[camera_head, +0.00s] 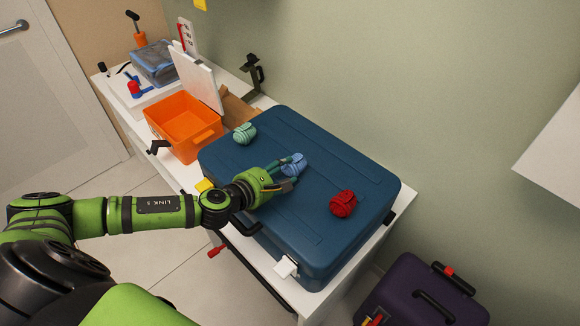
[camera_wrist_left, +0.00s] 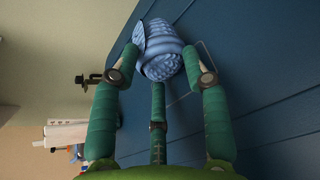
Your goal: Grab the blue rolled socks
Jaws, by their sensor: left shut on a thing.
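The light blue rolled socks (camera_head: 294,163) are on top of the dark blue suitcase (camera_head: 330,180), between a teal-green pair and a red pair. My left gripper (camera_head: 284,168) reaches in from the left and is shut on the blue socks. In the left wrist view the blue socks (camera_wrist_left: 165,50) sit between the green fingers of my left gripper (camera_wrist_left: 162,68). I cannot tell whether the socks still touch the suitcase. My right gripper is not in view.
The teal-green socks (camera_head: 245,133) and red socks (camera_head: 343,203) lie on the suitcase to either side. An orange bin (camera_head: 186,127) with a raised white lid stands at the back left. A purple case (camera_head: 415,298) is at the lower right.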

